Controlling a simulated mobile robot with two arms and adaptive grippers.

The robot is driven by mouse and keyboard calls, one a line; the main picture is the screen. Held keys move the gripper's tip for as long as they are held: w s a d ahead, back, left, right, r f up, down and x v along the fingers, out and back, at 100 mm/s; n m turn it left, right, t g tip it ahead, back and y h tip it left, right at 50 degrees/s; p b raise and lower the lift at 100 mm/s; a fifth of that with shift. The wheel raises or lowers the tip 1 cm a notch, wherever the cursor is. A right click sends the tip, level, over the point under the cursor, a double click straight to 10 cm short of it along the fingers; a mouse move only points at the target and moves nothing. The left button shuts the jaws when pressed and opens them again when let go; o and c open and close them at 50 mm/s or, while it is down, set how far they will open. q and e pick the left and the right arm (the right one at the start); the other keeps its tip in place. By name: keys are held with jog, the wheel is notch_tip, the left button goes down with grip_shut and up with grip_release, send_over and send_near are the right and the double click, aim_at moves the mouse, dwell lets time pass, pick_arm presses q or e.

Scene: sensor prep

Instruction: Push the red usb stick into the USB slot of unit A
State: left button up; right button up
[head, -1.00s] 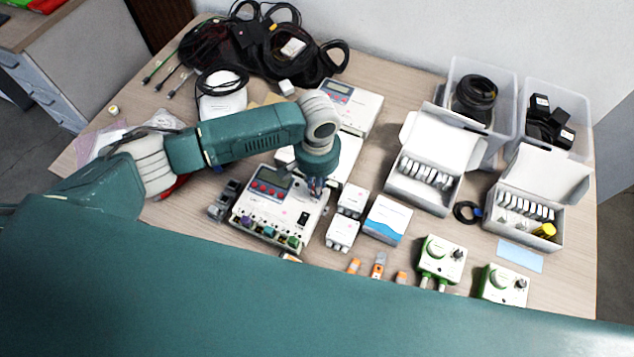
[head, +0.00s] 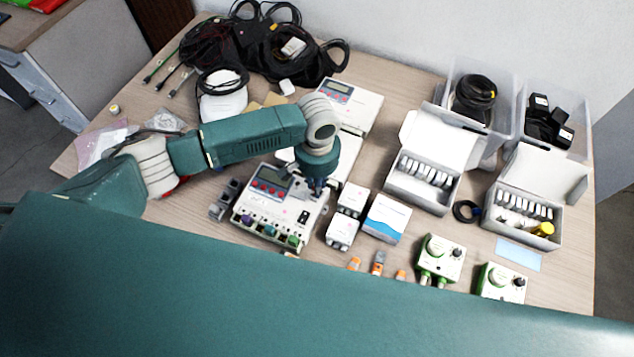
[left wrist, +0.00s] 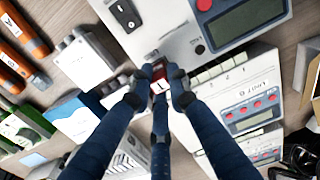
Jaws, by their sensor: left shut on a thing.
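The red usb stick (left wrist: 158,84) shows as a small red and white piece between my left fingertips in the left wrist view. My left gripper (left wrist: 159,76) is shut on it, at the edge of a white unit. In the head view this gripper (head: 317,187) points down at the right edge of that unit. The unit, apparently unit A (head: 270,228), has a grey screen, red buttons and a black switch; it also shows in the left wrist view (left wrist: 168,35). Its USB slot is hidden, and I cannot tell whether the stick is in it. My right gripper is not in view.
Unit B (left wrist: 262,78) lies close beside the gripper. Small white boxes (head: 342,233) and a blue-white box (head: 387,220) stand to the right. Orange sticks (head: 377,263) and green-trimmed devices (head: 440,258) lie in front. Cables (head: 250,45) fill the back left.

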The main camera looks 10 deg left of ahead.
pick_arm(q)
jog(key=shift+f+p, duration=0.4)
jog(key=shift+p, duration=0.2)
dwell(1.0)
jog(key=o, duration=0.9)
jog(key=shift+o, duration=0.9)
notch_tip(320, 180, up, 7)
jog(key=p, duration=0.8)
